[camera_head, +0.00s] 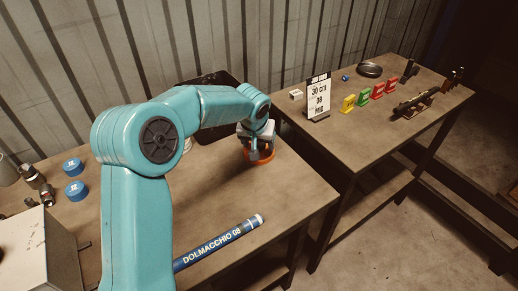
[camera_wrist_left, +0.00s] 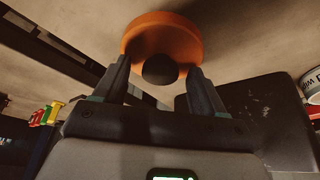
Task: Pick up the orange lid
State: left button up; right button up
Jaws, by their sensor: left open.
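The orange lid (camera_head: 260,156) lies on the near wooden table, below my left gripper (camera_head: 262,145) in the head view. In the left wrist view the lid (camera_wrist_left: 160,38) is a round orange disc with a dark round knob (camera_wrist_left: 160,69). My left gripper (camera_wrist_left: 160,78) is open, with one finger on either side of the knob. I cannot tell whether the fingers touch it. The gripper hides part of the lid in the head view. My right gripper is not in view.
A blue marker-like tube (camera_head: 222,242) lies at the front. A black tray (camera_head: 207,131) stands behind my arm. A second table (camera_head: 370,150) holds a sign (camera_head: 318,98) and coloured pieces (camera_head: 363,97).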

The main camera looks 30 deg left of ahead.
aim_at(259, 145)
pick_arm(q)
jog(key=c, duration=1.2)
notch_tip(259, 145, up, 20)
jog(key=p, duration=0.2)
